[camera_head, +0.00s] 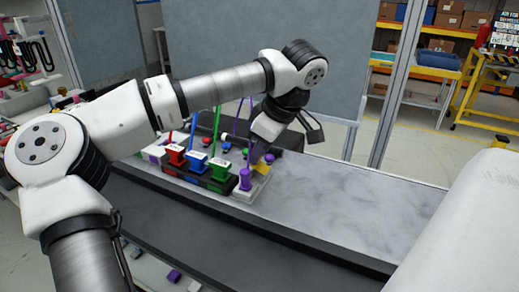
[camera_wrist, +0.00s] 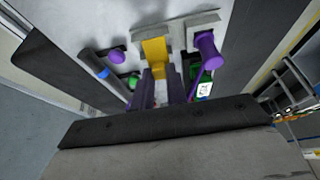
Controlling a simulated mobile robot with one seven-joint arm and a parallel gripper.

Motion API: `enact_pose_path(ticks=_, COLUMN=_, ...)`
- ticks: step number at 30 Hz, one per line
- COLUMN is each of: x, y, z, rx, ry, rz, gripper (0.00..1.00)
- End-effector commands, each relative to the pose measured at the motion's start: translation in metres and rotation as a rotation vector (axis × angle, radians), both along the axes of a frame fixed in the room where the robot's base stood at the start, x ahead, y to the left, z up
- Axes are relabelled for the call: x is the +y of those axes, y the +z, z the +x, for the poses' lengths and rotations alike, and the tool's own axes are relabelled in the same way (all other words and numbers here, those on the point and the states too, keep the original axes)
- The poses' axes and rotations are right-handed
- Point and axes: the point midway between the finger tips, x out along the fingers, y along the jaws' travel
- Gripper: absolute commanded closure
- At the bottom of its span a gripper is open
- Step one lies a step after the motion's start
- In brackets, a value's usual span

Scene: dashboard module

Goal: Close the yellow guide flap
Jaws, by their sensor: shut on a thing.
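The yellow guide flap (camera_wrist: 155,48) stands at the pale grey end of the dashboard module (camera_wrist: 205,22) in the wrist view. My gripper (camera_wrist: 163,72) reaches it with two dark purple fingers, one on each side of its narrow yellow part, and is shut on it. In the head view the yellow flap (camera_head: 260,168) shows as a small patch below my gripper (camera_head: 259,157), at the module's right end. My wrist hides part of it there, so its exact angle is hard to tell.
Purple (camera_head: 245,180), green (camera_head: 221,169), blue (camera_head: 196,161) and red (camera_head: 175,154) connectors with upright cables stand in a row left of the flap. The grey bench top (camera_head: 340,205) to the right is clear. A purple knob (camera_wrist: 117,57) is close by.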

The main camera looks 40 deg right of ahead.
Motion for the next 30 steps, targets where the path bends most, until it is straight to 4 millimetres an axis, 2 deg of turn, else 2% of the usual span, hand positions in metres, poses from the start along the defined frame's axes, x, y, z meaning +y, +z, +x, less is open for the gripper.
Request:
enact_pose_path(ticks=5, x=0.004, y=0.001, z=0.009, rx=0.132, ry=0.007, rz=-0.053, gripper=1.00)
enact_pose_path(ticks=12, x=0.007, y=-0.010, z=0.017, rx=0.354, ry=0.004, rz=-0.146, gripper=1.00)
enact_pose_path(ticks=24, x=0.007, y=-0.013, z=0.018, rx=0.394, ry=0.001, rz=-0.163, gripper=1.00)
enact_pose_path(ticks=25, x=0.007, y=-0.013, z=0.018, rx=0.394, ry=0.001, rz=-0.163, gripper=0.82)
enact_pose_path(ticks=29, x=0.007, y=-0.013, z=0.018, rx=0.394, ry=0.001, rz=-0.163, gripper=0.65)
enact_pose_path(ticks=30, x=0.007, y=-0.013, z=0.018, rx=0.393, ry=0.001, rz=-0.163, gripper=0.64)
